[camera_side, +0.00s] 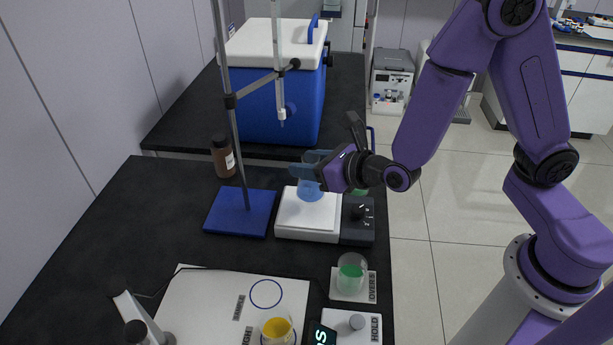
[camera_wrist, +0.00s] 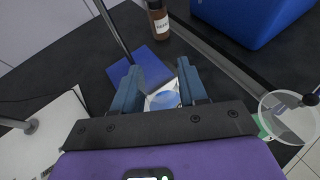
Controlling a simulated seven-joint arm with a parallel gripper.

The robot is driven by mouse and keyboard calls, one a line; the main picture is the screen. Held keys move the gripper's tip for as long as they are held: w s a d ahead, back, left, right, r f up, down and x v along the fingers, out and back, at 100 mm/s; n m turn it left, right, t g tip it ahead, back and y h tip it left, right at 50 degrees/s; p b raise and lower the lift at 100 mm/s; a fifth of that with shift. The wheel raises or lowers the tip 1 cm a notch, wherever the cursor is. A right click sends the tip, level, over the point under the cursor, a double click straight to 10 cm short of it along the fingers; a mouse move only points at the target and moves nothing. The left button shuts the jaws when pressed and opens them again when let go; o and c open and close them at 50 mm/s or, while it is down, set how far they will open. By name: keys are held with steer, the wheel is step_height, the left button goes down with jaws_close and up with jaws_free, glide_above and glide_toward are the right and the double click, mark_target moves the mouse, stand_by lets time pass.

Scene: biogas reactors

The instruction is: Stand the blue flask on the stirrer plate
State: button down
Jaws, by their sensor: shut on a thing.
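The blue flask (camera_side: 311,190) is a clear vessel with blue liquid, upright over the white top of the stirrer plate (camera_side: 308,222). I cannot tell whether its base touches the plate or hangs just above it. My gripper (camera_side: 306,172) comes in from the right and is shut on the flask's upper part, its blue fingers on either side. In the wrist view my gripper (camera_wrist: 160,88) shows the blue flask (camera_wrist: 165,98) between the fingers. The plate is mostly hidden there.
A stand with a blue base (camera_side: 240,212), rod and clamped glass tube rises left of the plate. A brown bottle (camera_side: 223,158) and blue cooler (camera_side: 270,90) stand behind. A green beaker (camera_side: 351,275) and yellow beaker (camera_side: 277,328) are in front.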

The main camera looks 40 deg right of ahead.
steer(key=shift+w+a+f, duration=0.1)
steer(key=shift+w+f, duration=0.2)
steer(key=shift+f, duration=1.6)
steer(key=shift+f, duration=0.15)
steer(key=c, duration=0.6)
jaws_free()
steer(key=shift+r, duration=0.2)
steer(key=v, duration=1.2)
steer(key=shift+f, duration=0.1)
